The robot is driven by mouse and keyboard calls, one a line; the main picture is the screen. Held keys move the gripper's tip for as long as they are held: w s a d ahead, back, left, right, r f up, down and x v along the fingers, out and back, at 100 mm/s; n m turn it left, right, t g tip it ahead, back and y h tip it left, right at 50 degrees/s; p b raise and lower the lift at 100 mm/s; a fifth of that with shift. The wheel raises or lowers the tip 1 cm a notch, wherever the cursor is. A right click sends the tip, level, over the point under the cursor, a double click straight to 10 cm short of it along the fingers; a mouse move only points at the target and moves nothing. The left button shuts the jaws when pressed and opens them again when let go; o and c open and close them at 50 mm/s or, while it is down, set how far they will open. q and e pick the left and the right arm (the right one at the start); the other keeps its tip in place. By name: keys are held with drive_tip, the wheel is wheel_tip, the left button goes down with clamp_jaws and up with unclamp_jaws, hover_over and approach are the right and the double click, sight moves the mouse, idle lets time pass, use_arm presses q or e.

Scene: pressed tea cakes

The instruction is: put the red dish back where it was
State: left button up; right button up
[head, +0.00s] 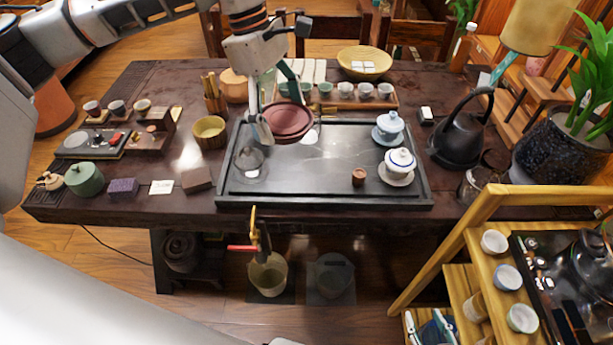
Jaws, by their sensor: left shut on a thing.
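The red dish (289,118) is a round, brownish-red shallow dish. It is over the back left part of the dark tea tray (330,197), with its open face showing. My left gripper (266,128) comes down from above and is shut on the dish's left rim. The dish looks held above the tray, but I cannot tell how large the gap is. The gripper hides part of the left rim.
A clear glass vessel (249,158) stands left on the tray. Lidded cups (399,161) (388,126) stand right, near a small brown cup (358,177). A row of cups (345,89) stands behind. A black kettle (458,140) is further right. The tray's middle is clear.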

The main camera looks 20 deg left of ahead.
sight(307, 108)
use_arm(q)
drive_tip(key=n, duration=0.2)
drive_tip(key=w+d+n+t, duration=0.1)
drive_tip(key=w+n, duration=0.1)
drive_tip(key=n, duration=0.1)
drive_tip(key=shift+d+r+n+t+b, duration=0.3)
drive_tip(key=shift+d+r, duration=0.05)
drive_tip(key=n, duration=0.2)
drive_tip(key=w+d+n, duration=0.1)
drive_tip(key=n, duration=0.1)
drive_tip(key=w+r+n+t+y, duration=0.1)
drive_tip(key=shift+d+n+b, duration=0.3)
drive_tip(key=shift+n+b, duration=0.05)
drive_tip(key=shift+n, duration=0.05)
wheel_tip(307, 108, down, 15)
drive_tip(key=shift+r+b, duration=0.15)
drive_tip(key=shift+b, duration=0.25)
wheel_tip(307, 108, down, 5)
drive_tip(key=shift+r, duration=0.1)
drive_tip(key=shift+f, duration=0.25)
